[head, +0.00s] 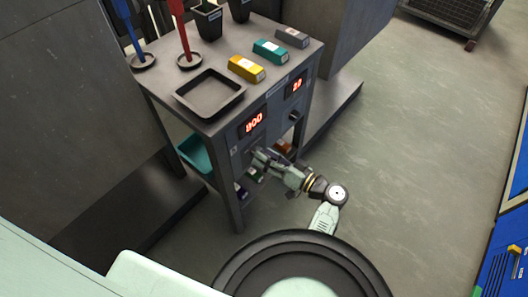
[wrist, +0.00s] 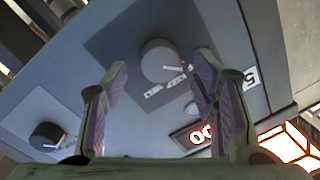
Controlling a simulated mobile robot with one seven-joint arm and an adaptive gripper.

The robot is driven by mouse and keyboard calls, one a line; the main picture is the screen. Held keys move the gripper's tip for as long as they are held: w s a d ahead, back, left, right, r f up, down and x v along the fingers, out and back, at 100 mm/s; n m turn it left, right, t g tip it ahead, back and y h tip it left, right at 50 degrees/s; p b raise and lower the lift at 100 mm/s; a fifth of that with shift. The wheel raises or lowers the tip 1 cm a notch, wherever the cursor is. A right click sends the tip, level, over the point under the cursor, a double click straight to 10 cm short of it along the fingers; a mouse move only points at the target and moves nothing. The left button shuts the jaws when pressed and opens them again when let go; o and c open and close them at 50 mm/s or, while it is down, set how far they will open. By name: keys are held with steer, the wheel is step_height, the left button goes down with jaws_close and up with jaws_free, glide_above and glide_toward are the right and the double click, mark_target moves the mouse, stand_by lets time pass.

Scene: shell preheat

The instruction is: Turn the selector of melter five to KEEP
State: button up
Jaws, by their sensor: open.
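The selector of melter five is a dark round knob (wrist: 163,61) on the grey front panel. A light and red pointer mark shows at its lower right edge in the wrist view. Small white labels lie beside it, too blurred to read surely. My gripper (wrist: 160,72) is open, with one finger on each side of the knob and gaps left between. A white tag with a 5 (wrist: 250,78) is to the right. In the head view my gripper (head: 258,157) is at the panel below the left red display (head: 253,123) and hides the knob.
A second knob (wrist: 48,138) is on the same panel; it also shows in the head view (head: 295,116) below another display (head: 296,85). On top are a dark tray (head: 210,108) and yellow (head: 246,68), teal and grey blocks. Floor to the right is clear.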

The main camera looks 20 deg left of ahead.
steer(key=shift+w+a, duration=0.15)
steer(key=shift+a, duration=0.5)
steer(key=shift+c, duration=0.5)
steer(key=c, duration=1.1)
